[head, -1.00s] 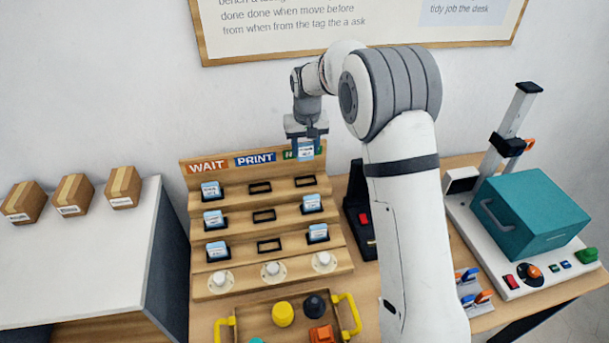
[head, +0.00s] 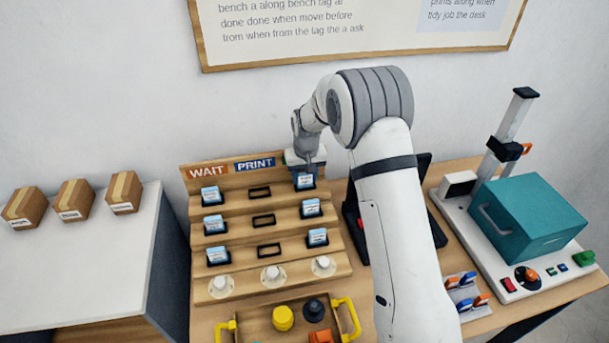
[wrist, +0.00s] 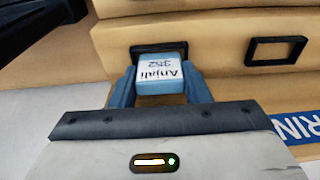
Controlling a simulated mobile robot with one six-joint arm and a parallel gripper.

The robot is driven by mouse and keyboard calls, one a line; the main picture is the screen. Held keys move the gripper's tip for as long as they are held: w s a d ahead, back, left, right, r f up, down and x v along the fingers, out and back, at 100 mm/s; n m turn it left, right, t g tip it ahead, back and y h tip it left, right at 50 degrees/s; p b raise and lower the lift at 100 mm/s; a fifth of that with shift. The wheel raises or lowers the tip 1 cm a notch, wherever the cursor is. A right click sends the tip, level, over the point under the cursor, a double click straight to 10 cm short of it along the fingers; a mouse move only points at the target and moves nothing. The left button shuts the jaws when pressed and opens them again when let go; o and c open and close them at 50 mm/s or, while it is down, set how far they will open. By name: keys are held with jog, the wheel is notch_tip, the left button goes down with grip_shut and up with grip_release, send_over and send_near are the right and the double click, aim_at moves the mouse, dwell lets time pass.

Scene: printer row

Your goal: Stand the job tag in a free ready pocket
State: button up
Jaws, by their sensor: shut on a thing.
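The job tag (wrist: 160,80), blue with a white label reading "Anjali 352", is between the two blue fingers of my gripper (wrist: 172,88) in the wrist view. My gripper is shut on it. The tag's far end is at a black-rimmed pocket (wrist: 140,50). In the head view the tag (head: 305,181) is at the top-row pocket of the right column, with my gripper (head: 308,172) above it. I cannot tell how deep it sits. The ready column's sign is hidden behind my gripper. Two other tags (head: 311,208) (head: 318,237) stand lower in that column.
The wooden rack (head: 235,250) has three tags in the WAIT column (head: 208,171) and empty pockets in the PRINT column (head: 255,164). White knobs (head: 273,273) line its front. A tray with yellow handles (head: 352,315) is in front. A teal box machine (head: 530,215) stands right.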

aim_at(306, 187)
jog(key=o, duration=1)
jog(key=r, duration=0.4)
jog(key=s+r, duration=0.1)
jog(key=r, duration=0.3)
jog(key=r+b, duration=0.1)
jog(key=r, duration=0.3)
jog(key=shift+s+d+r, duration=0.15)
jog(key=shift+s+d, duration=0.05)
jog(key=shift+d, duration=0.05)
jog(key=s+d+r+m, duration=0.1)
jog(key=s+d+r, duration=0.5)
jog(key=s+d, duration=0.5)
jog(key=s, duration=0.5)
jog(key=s+d+r+m+t, duration=0.1)
jog(key=s+d, duration=0.2)
jog(key=s, duration=0.6)
jog(key=s+d+m, duration=0.1)
jog(key=s+d, duration=0.3)
jog(key=s, duration=0.5)
jog(key=shift+s+d+r+t, duration=0.1)
jog(key=shift+d+r+t, duration=0.05)
jog(key=shift+d+t, duration=0.15)
